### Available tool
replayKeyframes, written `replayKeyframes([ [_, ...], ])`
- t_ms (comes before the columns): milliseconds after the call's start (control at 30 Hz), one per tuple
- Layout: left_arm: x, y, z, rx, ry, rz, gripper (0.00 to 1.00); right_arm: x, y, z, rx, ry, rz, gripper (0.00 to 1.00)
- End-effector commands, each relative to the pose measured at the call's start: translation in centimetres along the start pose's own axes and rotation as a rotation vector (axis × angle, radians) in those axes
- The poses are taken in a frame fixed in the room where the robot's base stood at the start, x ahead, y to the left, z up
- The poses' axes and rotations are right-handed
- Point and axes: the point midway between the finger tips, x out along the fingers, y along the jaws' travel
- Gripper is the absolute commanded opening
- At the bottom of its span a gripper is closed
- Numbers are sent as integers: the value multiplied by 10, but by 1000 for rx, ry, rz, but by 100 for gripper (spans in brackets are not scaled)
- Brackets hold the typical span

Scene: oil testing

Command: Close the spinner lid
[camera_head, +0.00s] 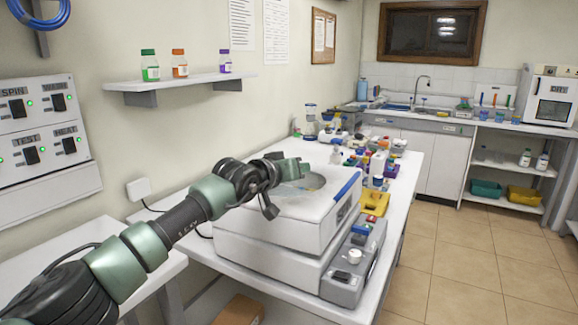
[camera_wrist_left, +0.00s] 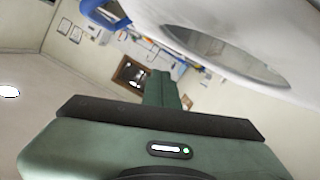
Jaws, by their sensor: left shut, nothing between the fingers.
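The spinner (camera_head: 265,243) is a large white box on the left bench. Its white lid (camera_head: 312,206) has an oval clear window and a blue handle (camera_head: 347,186) along its right edge. I cannot tell whether the lid is fully down. My left gripper (camera_head: 300,167) is shut and empty at the far left part of the lid, covering some of it. In the left wrist view the gripper (camera_wrist_left: 163,75) points away, with the lid's window (camera_wrist_left: 225,50) at upper right and the blue handle (camera_wrist_left: 106,15) at upper left. Contact with the lid cannot be told. My right gripper is not in view.
A grey device (camera_head: 348,276) stands along the spinner's right side. Bottles and small items crowd the bench behind it. A wall shelf (camera_head: 180,82) with three bottles hangs above left. A switch panel (camera_head: 40,127) is on the left wall. The tiled floor (camera_head: 470,270) at right is clear.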

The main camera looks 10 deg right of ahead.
Motion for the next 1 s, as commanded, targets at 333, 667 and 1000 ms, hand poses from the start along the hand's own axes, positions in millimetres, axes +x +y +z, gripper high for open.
replayKeyframes([
  [333,3,1,2,-1,0,0,0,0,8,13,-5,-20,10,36],
  [667,1,4,-7,0,1,0,0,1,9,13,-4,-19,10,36],
  [1000,-16,34,-76,0,4,1,0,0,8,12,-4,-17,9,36],
])
